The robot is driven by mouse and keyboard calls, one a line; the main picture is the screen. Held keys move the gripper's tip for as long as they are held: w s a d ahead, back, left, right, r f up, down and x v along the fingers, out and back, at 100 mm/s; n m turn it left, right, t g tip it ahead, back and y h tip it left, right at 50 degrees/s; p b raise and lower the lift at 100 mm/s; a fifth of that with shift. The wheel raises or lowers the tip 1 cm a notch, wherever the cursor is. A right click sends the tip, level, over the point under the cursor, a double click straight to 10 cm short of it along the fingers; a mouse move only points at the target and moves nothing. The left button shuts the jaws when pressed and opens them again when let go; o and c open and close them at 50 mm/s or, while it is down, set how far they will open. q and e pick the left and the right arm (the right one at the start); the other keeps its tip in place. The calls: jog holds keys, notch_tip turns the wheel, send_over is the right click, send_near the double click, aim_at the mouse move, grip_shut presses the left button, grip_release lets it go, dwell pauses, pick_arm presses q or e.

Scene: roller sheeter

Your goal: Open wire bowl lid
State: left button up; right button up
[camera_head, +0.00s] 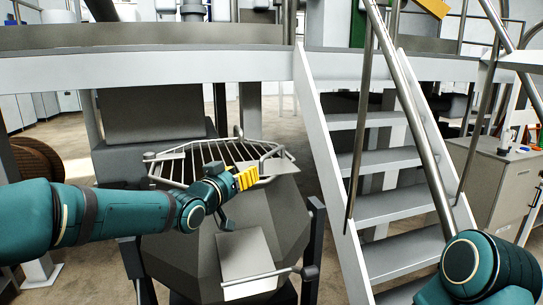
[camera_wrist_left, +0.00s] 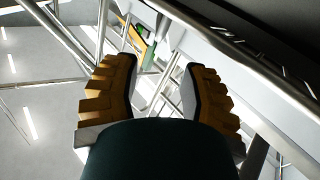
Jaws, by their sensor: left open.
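The wire bowl lid (camera_head: 207,154) is a grey grille of parallel bars in a bent rim. It lies over the top of a faceted grey metal bowl (camera_head: 185,255) in the head view and looks shut. My left gripper (camera_head: 247,178), with ribbed yellow fingers, is over the near right part of the lid. I cannot tell whether it touches a bar. In the left wrist view the two fingers (camera_wrist_left: 158,66) are apart, with nothing clearly held between them. My left arm and gripper hide part of the lid's near side. My right gripper is out of view.
Metal stairs (camera_head: 385,165) with handrails rise right of the bowl. A platform beam (camera_head: 150,70) runs across behind and above it. A dark post (camera_head: 315,250) stands at the bowl's right side. A brown cable reel (camera_head: 38,165) is at the left. A grey cabinet (camera_head: 490,185) stands right.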

aim_at(261, 161)
pick_arm(q)
jog(key=p+x, duration=0.2)
jog(key=x, duration=1.1)
jog(key=shift+r+p, duration=0.1)
jog(key=shift+p, duration=0.3)
jog(key=shift+c, duration=0.3)
grip_shut()
